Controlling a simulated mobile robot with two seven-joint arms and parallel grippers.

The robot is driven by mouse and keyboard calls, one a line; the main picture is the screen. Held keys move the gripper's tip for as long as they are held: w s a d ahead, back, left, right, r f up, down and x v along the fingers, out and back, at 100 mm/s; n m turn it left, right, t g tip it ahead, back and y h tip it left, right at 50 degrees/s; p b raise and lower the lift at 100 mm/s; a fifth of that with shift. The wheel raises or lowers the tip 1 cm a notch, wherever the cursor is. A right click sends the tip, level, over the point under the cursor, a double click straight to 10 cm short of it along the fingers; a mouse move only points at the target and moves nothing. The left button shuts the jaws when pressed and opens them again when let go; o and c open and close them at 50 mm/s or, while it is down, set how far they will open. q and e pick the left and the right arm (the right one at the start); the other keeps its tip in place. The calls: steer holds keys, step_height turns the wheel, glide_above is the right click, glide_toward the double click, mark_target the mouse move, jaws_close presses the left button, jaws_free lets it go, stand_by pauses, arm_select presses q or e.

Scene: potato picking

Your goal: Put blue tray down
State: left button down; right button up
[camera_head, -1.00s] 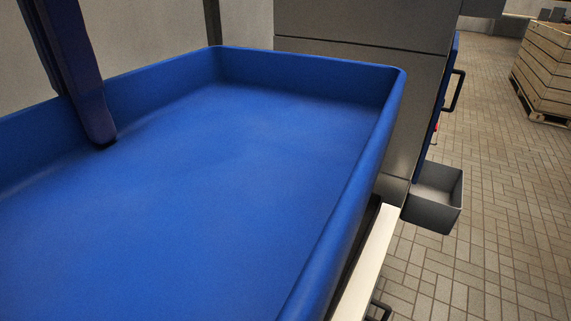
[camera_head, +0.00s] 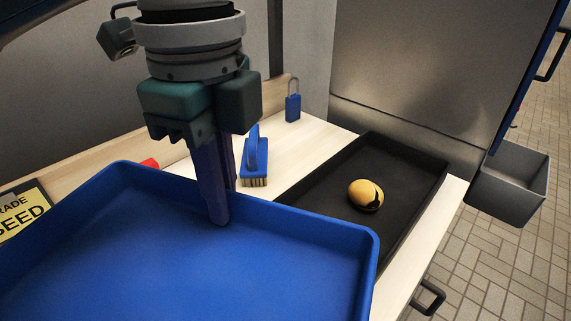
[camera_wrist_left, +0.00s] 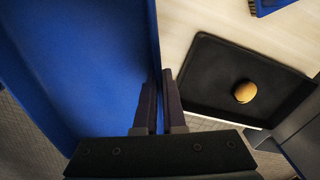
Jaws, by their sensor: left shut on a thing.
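The large blue tray (camera_head: 150,270) fills the lower left of the head view and looks empty where I see inside. Its near part is cut off by the frame. My left gripper (camera_head: 221,195) points down and is shut on the tray's far rim, one finger inside the wall and the other behind it. In the left wrist view the gripper (camera_wrist_left: 160,85) has the tray wall (camera_wrist_left: 153,30) between its fingers. The tray is in front of a pale worktop (camera_head: 310,140); I cannot tell whether it touches it. My right gripper is not in view.
A black tray (camera_head: 305,195) with one yellow potato (camera_head: 365,194) lies right of the blue tray. A blue brush (camera_head: 254,165), a blue padlock (camera_head: 293,107) and a yellow sign (camera_head: 22,212) are behind. A grey bin (camera_head: 510,190) hangs at the right.

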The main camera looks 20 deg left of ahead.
arm_select(q)
step_height(320, 180, down, 14)
steer(key=b, duration=0.3)
steer(key=shift+r, duration=0.1)
steer(key=c, duration=1)
jaws_free()
